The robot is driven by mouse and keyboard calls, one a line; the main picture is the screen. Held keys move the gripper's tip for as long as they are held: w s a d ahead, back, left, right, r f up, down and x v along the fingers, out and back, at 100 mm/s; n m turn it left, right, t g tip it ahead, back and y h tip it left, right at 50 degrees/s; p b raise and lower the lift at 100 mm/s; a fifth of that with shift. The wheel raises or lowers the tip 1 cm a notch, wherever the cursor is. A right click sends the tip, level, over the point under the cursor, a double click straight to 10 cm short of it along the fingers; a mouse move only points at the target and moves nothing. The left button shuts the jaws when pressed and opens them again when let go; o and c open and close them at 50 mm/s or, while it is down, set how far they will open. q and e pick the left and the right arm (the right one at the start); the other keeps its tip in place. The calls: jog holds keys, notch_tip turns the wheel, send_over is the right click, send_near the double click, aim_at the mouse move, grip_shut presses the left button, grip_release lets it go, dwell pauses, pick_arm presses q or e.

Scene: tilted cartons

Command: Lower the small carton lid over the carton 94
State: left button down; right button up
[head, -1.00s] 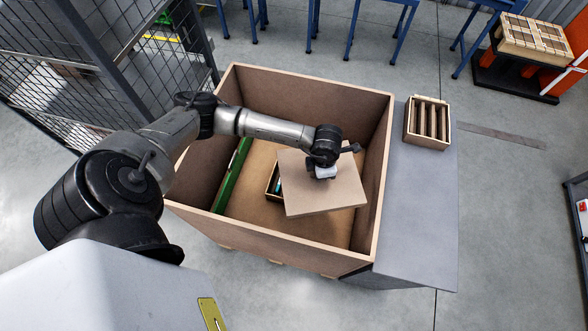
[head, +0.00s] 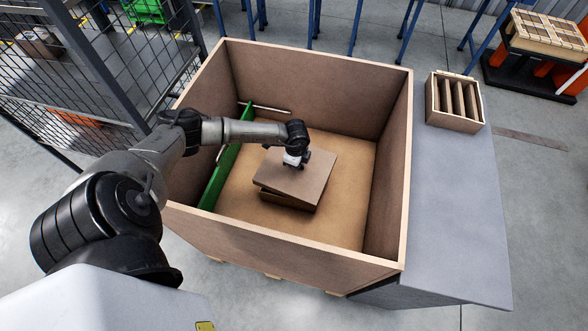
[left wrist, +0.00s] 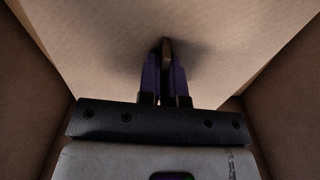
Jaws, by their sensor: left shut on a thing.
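The small carton lid (head: 300,184) is a flat tan board inside the large crate. My left gripper (head: 297,160) is above the lid's upper side in the head view. In the left wrist view the gripper (left wrist: 166,75) is shut on a small raised piece at the lid's middle, and the lid (left wrist: 100,45) fills the upper picture. The carton (head: 290,201) is directly under the lid, with only a low front side showing. The lid looks slightly tilted and turned relative to the carton; whether they touch is unclear. The carton's inside is hidden. My right gripper is not in view.
The large brown crate's walls (head: 395,175) rise around the lid and carton. A green panel (head: 222,172) stands along its left side. Bare crate floor lies right of the carton. A grey table (head: 455,200) outside holds a slotted wooden box (head: 455,102).

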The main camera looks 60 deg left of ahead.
aim_at(294, 172)
pick_arm(q)
jog(key=shift+a+f+n+b, duration=0.4)
jog(key=shift+a+f+n, duration=0.15)
jog(key=shift+f+n, duration=0.3)
jog(key=shift+f+b, duration=1.9)
jog(key=shift+b, duration=0.4)
jog(key=shift+f, duration=1.3)
jog(key=shift+f, duration=0.2)
